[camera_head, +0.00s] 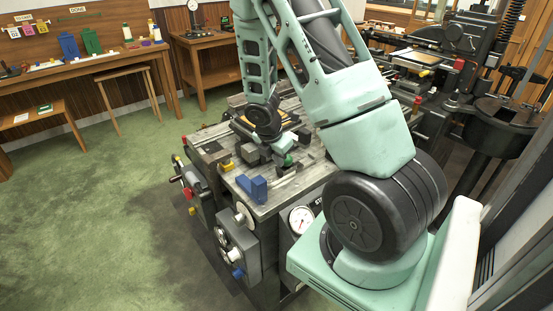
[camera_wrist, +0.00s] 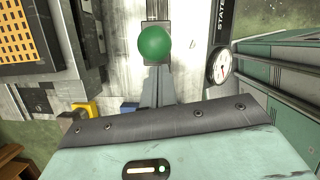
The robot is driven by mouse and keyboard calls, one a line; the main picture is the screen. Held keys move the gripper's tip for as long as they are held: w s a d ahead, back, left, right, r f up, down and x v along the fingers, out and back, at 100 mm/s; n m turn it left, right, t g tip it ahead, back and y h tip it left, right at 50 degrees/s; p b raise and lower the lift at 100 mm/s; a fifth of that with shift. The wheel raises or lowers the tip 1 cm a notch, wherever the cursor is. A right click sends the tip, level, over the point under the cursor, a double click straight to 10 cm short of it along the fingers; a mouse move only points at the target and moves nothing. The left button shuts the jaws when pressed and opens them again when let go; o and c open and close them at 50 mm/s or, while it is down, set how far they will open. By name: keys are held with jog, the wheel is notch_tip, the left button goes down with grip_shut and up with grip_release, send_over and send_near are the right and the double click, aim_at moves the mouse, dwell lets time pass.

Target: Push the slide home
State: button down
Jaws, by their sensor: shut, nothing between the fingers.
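A round green knob (camera_wrist: 153,44) stands on a small dark block on a pale metal strip at the top middle of the wrist view. It also shows small in the head view (camera_head: 288,160), just below my gripper. I take this to be the slide's knob; how far in the slide is, I cannot tell. My gripper (camera_wrist: 157,75) is shut and empty, its narrow fingers pointing at the knob. Whether the fingertips touch the knob or its block is not clear. In the head view my arm hides part of the machine bed.
A blue block (camera_head: 252,188) and a yellow block (camera_head: 227,166) sit on the machine top (camera_head: 268,207) near its front left. A dial gauge (camera_head: 301,219) is on the front. A plate with a yellow grid (camera_wrist: 17,34) lies left of the knob. Green floor on the left is clear.

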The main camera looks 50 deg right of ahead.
aim_at(290, 156)
jog(key=d, duration=0.2)
jog(key=s+d+p, duration=0.1)
jog(key=d, duration=0.1)
jog(key=shift+d+p, duration=0.25)
jog(key=shift+p, duration=0.05)
